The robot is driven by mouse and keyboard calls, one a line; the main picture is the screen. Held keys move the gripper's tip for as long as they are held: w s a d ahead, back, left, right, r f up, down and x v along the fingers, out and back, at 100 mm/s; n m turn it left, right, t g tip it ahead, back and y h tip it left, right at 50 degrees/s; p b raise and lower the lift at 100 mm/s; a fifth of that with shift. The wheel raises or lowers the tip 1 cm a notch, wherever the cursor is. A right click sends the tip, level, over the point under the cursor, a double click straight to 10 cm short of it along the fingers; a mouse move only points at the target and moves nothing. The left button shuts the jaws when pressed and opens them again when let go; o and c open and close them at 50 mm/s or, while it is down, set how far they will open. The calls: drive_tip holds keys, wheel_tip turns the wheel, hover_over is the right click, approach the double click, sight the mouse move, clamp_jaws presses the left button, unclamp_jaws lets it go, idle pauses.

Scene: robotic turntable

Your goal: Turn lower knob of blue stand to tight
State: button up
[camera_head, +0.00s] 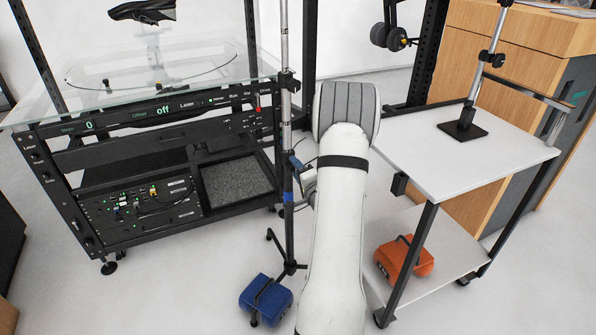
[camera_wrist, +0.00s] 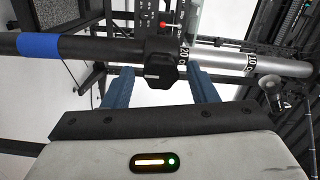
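The blue stand is a slim upright pole (camera_head: 288,232) with a blue band on a tripod base, left of my arm. In the wrist view the pole lies across the picture, with its blue band (camera_wrist: 40,46) at the left. The black lower knob (camera_wrist: 161,66) sits on the dark collar where the dark tube meets the silver scaled tube. My gripper (camera_wrist: 161,84) is open, with one blue-grey finger on each side of the knob and a gap to both. In the head view my forearm hides part of the gripper, and the knob is hard to make out.
A black equipment rack (camera_head: 150,165) with a glass top stands close on the left. A white table (camera_head: 510,160) with a small clamp stand is on the right. A blue case (camera_head: 266,299) lies at the tripod's feet, and an orange case (camera_head: 404,262) is on the lower shelf.

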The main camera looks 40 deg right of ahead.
drive_tip(key=shift+o, duration=0.3)
drive_tip(key=v, duration=0.7)
drive_tip(key=shift+s+p, duration=0.4)
drive_tip(key=shift+p, duration=0.05)
drive_tip(key=w+a+r+n+g+p, duration=0.1)
drive_tip(key=a+r+n+g+p, duration=0.45)
drive_tip(key=r, duration=0.45)
drive_tip(key=w+a+r+n+g+p, duration=0.1)
drive_tip(key=a+r+n+g+p, duration=0.25)
drive_tip(key=a+r+p, duration=0.4)
drive_tip(key=s+a+r+n+g+y+p, duration=0.2)
drive_tip(key=s+a+r+n+g+p, duration=0.1)
drive_tip(key=s+a+r, duration=0.4)
drive_tip(key=s+a+r+n+g+y+p, duration=0.1)
drive_tip(key=s+a+r+n+g+p, duration=0.2)
drive_tip(key=s+a, duration=0.9)
wheel_tip(320, 180, up, 6)
drive_tip(key=a+n+p, duration=0.1)
drive_tip(key=n, duration=0.2)
drive_tip(key=shift+s+f+y+p, duration=0.25)
drive_tip(key=shift+s+y+p, duration=0.1)
drive_tip(key=shift+y, duration=0.05)
drive_tip(key=shift+a, duration=0.1)
